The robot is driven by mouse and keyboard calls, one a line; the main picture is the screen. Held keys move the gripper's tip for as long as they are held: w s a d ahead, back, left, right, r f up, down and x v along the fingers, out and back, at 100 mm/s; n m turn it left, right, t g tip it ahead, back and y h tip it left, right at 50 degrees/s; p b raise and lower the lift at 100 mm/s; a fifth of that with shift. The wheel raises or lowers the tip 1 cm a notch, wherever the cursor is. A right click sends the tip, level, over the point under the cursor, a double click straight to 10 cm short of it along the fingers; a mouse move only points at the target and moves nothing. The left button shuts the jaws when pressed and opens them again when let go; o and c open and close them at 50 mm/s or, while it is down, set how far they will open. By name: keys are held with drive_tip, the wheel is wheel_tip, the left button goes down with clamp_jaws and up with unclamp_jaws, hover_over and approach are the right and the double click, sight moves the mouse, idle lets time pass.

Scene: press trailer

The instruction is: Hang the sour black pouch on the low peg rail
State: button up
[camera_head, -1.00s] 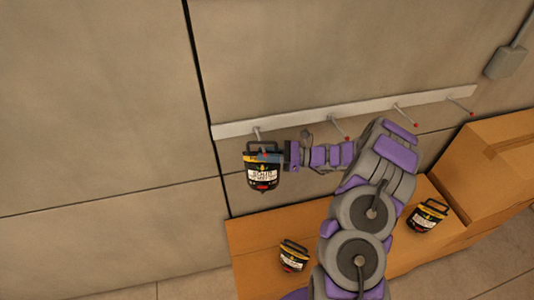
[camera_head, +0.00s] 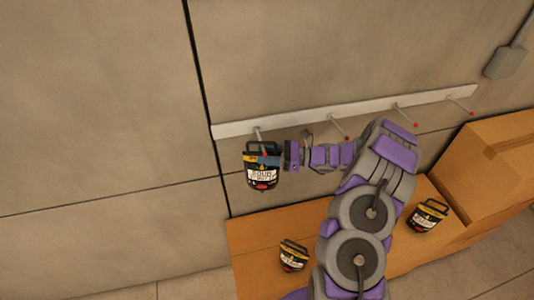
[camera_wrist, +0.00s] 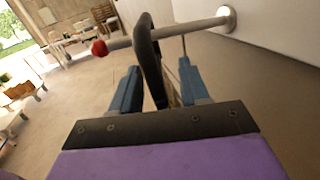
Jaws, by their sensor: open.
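The black pouch (camera_head: 262,178) with a white label that seems to read "SOUR" hangs at the leftmost peg (camera_head: 257,133) of the pale peg rail (camera_head: 360,108). In the wrist view its black handle (camera_wrist: 148,45) loops around the peg (camera_wrist: 180,30), between the red tip and the wall end. My gripper (camera_head: 264,160) is at the top of the pouch, reaching in from the right. In the wrist view my gripper (camera_wrist: 158,85) is open, with one blue finger on each side of the handle. Most of the pouch body is hidden there.
Two similar black pouches, one at the front (camera_head: 293,256) and one at the right (camera_head: 428,216), sit on a cardboard surface (camera_head: 255,240). A larger cardboard box (camera_head: 490,160) stands at the right. The other pegs are empty. A grey wall box (camera_head: 506,62) is at upper right.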

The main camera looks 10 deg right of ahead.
drive_tip(key=shift+d, duration=0.15)
drive_tip(key=b+v, duration=0.2)
drive_tip(key=v, duration=1.5)
